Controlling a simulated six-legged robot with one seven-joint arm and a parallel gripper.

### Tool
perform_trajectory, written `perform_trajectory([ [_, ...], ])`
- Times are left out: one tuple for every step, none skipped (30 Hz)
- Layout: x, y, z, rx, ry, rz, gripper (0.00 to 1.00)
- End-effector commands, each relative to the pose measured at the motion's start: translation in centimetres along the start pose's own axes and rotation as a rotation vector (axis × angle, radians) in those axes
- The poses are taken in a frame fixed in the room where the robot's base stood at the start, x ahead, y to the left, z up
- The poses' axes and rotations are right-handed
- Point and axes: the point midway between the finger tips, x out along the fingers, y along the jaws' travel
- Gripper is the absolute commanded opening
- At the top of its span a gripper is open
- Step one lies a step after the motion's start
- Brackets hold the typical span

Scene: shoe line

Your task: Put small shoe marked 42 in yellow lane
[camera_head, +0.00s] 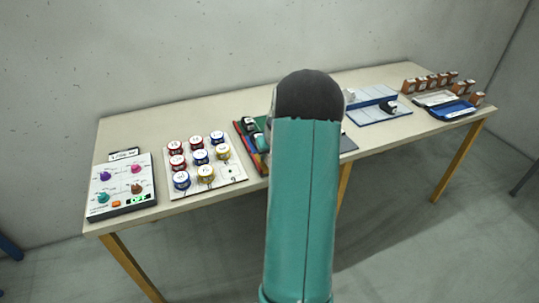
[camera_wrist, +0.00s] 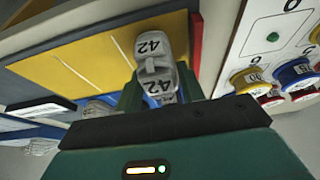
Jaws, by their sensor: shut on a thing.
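My gripper (camera_wrist: 158,88) is at the lower middle of the wrist view, its green fingers closed on either side of a small pale grey shoe (camera_wrist: 154,62). The shoe shows a black 42 at its far end and another 42 near the fingers. The shoe appears over the right part of the yellow lane (camera_wrist: 60,72), close to a red edge strip. I cannot tell whether it touches the lane surface. In the head view my arm hides the gripper and the held shoe.
A white board with several coloured round pots (camera_head: 201,156) stands left of the lanes, and a control panel (camera_head: 122,186) further left. Green shoes (camera_head: 249,125) sit on the lane board's left side. A blue-and-white rack (camera_head: 372,97) and blue tray (camera_head: 452,110) stand right.

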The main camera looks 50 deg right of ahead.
Motion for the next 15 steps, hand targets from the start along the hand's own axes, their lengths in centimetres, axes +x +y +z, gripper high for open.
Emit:
perform_trajectory([
  [0.37, 0.01, 0.18, 0.000, -0.001, 0.000, 0.16],
  [0.42, 0.01, 0.20, 0.000, 0.000, 0.000, 0.16],
  [0.41, 0.02, 0.18, 0.000, 0.000, 0.000, 0.16],
  [0.38, 0.01, 0.16, 0.000, 0.001, 0.000, 0.16],
  [0.37, 0.01, 0.16, 0.000, 0.001, 0.000, 0.16],
  [0.37, 0.01, 0.16, 0.000, 0.001, 0.000, 0.16],
  [0.37, 0.01, 0.16, 0.000, 0.001, 0.000, 0.16],
  [0.38, 0.01, 0.17, 0.000, 0.000, 0.000, 0.16],
  [0.45, 0.00, 0.21, 0.000, 0.000, 0.000, 0.16],
  [0.53, 0.00, 0.24, 0.000, 0.000, 0.000, 0.16],
  [0.61, 0.00, 0.27, 0.000, 0.000, 0.000, 0.16],
  [0.70, 0.00, 0.31, 0.000, 0.000, 0.000, 0.16],
  [0.66, 0.01, 0.29, 0.000, 0.001, 0.000, 0.45],
  [0.65, 0.01, 0.28, 0.000, 0.001, 0.000, 0.48],
  [0.65, 0.00, 0.29, 0.000, 0.000, 0.000, 0.48],
])
